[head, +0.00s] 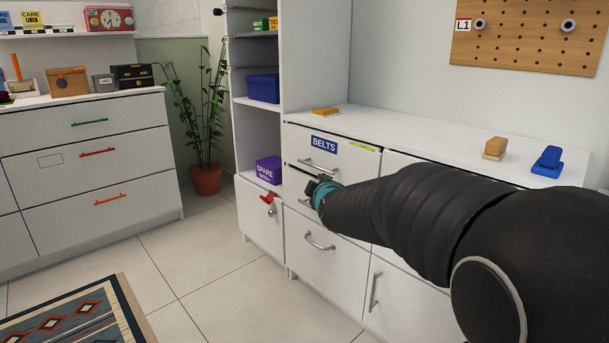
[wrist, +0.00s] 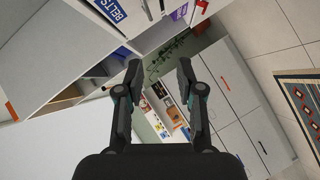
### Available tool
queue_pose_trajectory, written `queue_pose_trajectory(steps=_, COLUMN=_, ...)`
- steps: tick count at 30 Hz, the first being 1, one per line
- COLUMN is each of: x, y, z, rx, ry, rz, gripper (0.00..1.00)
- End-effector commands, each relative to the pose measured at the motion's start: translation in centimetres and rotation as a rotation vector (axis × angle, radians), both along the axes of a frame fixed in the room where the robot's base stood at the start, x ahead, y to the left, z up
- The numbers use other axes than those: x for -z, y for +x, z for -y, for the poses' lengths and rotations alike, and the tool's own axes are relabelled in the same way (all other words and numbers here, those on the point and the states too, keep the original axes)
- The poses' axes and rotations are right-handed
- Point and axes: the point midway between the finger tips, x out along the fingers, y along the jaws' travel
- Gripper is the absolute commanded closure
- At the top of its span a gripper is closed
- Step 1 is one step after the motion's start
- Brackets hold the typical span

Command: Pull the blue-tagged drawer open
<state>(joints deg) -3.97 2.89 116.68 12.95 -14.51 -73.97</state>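The blue-tagged drawer (head: 340,155) is the top left drawer of the white dresser. Its blue tag (head: 324,144) reads BELTS, and a silver bar handle (head: 318,168) sits below the tag. The drawer looks shut. My gripper (head: 316,186) is in front of the dresser, just below that handle in the head view, its fingers partly hidden by the wrist. In the wrist view my gripper (wrist: 160,72) has its two fingers apart with nothing between them. The BELTS tag (wrist: 110,8) shows at the top edge there, beyond the fingertips and off to the left.
A tall shelf (head: 262,105) with a purple SPARE box (head: 268,170) stands left of the drawers. Below it is a small door with a red piece (head: 268,197). Orange and blue items lie on the dresser top (head: 420,148). The tiled floor in front is clear, with a rug (head: 80,318) at left.

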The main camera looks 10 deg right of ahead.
Motion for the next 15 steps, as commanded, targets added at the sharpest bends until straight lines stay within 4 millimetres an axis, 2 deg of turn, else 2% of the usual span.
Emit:
queue_pose_trajectory(steps=1, x=1.6, y=2.3, z=-0.1, rx=-0.004, ry=-0.070, rz=0.043, gripper=0.63)
queue_pose_trajectory(steps=6, x=3.9, y=8.3, z=0.2, rx=0.019, ry=-0.328, rz=0.199, gripper=0.63)
queue_pose_trajectory(steps=10, x=5.5, y=11.1, z=0.4, rx=0.057, ry=-0.489, rz=0.282, gripper=0.63)
queue_pose_trajectory(steps=15, x=6.8, y=12.9, z=0.6, rx=0.098, ry=-0.619, rz=0.337, gripper=0.63)
